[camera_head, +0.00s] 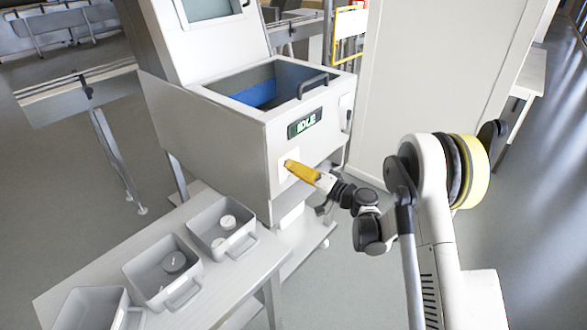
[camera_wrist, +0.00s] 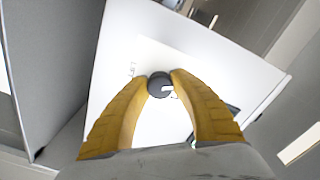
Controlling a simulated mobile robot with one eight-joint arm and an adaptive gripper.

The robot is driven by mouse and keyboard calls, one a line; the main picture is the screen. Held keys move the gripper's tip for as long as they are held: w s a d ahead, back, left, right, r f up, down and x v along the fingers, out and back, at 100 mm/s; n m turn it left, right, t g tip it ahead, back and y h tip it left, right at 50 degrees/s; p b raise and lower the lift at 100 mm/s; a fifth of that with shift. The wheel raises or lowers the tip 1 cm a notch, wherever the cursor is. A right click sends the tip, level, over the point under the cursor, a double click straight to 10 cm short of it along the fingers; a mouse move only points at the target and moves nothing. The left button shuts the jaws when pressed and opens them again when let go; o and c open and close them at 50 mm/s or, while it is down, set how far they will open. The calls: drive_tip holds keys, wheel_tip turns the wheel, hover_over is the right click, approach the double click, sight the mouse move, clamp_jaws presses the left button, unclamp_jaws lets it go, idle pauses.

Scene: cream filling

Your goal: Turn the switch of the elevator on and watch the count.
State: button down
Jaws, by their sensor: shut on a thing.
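The elevator (camera_head: 215,130) is a white box-shaped machine with an open hopper on top. A small dark display (camera_head: 308,122) on its front reads "IDLE" in green letters. The switch (camera_wrist: 160,86) is a dark round knob with a pale mark on a white panel. My gripper (camera_wrist: 160,80) has its two yellow fingertips on either side of the knob, shut on it. In the head view, my gripper (camera_head: 289,164) is at the front panel below the display, and its fingers hide the knob. In the wrist view, small lettering stands left of the knob, too small to read surely.
A white table (camera_head: 75,277) at the lower left holds grey bins, two with small round pieces inside, the nearest (camera_head: 224,225) close to the machine. A tall white panel (camera_head: 385,85) stands behind my arm. Conveyor rails (camera_head: 75,90) are at the upper left. Open floor lies right.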

drive_tip(key=shift+m, duration=0.3)
drive_tip(key=m, duration=1.1)
drive_tip(key=shift+m, duration=0.3)
idle(0.4)
drive_tip(key=c, duration=1.1)
unclamp_jaws()
drive_tip(key=shift+o, duration=0.2)
drive_tip(key=v, duration=1.2)
